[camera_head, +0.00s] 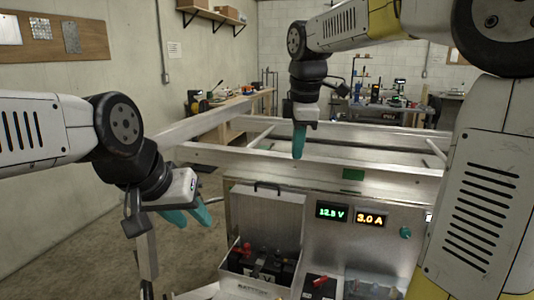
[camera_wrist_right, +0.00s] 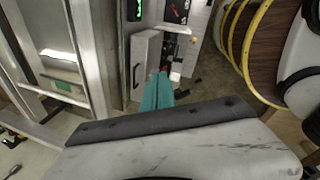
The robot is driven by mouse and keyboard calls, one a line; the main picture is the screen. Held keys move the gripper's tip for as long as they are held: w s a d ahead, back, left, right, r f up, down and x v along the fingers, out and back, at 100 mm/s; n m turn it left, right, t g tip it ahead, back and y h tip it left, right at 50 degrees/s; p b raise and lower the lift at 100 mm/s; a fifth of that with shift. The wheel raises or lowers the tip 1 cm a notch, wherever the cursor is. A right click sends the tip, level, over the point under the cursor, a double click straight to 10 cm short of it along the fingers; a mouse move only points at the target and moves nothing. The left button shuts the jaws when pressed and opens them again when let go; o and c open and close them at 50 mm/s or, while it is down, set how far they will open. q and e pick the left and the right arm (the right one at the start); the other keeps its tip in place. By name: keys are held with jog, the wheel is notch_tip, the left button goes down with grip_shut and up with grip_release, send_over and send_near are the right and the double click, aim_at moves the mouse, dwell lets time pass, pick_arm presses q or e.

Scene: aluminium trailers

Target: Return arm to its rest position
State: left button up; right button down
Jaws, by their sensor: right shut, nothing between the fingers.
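My right gripper (camera_head: 298,142) hangs with its teal fingers pointing down in front of the aluminium trailer frame (camera_head: 300,160). Its fingers are together and hold nothing. They also show in the right wrist view (camera_wrist_right: 157,92), pointing toward the metal control box, with nothing between them. My right arm reaches in from the upper right of the head view. My left gripper (camera_head: 190,214) is at the left, beside the open metal box; its two teal fingers are apart with nothing between them.
A metal panel (camera_head: 378,245) carries displays reading 12.5 V and 3.0 A. Beside it, an open metal box (camera_head: 262,215) holds a black battery (camera_head: 262,268). A workbench (camera_head: 225,108) stands behind at left. Yellow hoops (camera_wrist_right: 243,50) show in the wrist view.

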jog(key=s+d+f+m+t+y, duration=0.1)
jog(key=s+d+f+m, duration=0.2)
jog(key=s+m, duration=0.6)
jog(key=s+d+f+m+t, duration=0.2)
jog(key=s+d+f+m, duration=0.1)
jog(key=s+m, duration=0.6)
jog(key=shift+s+d+f+y, duration=0.15)
jog(key=shift+d+f+y, duration=0.25)
jog(key=shift+f, duration=0.3)
jog(key=shift+d, duration=0.1)
